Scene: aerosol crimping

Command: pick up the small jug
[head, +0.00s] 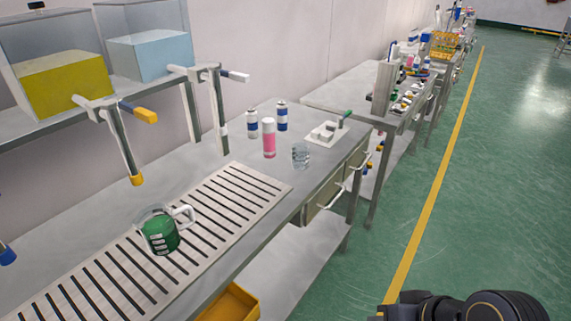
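The small jug (160,236) stands upright on the slotted drain grate in the head view, left of centre. It is clear with green in its body, pale marks on its side and a pale handle pointing right. Nothing is holding it. My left gripper is not in view. A dark part of my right arm shows at the bottom right edge, far from the jug, and its fingertips do not show.
Beyond stand a pink can (269,138), white-blue cans (281,117) and a clear beaker (300,155). A yellow bin (232,303) sits below the bench. Green floor at right is open.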

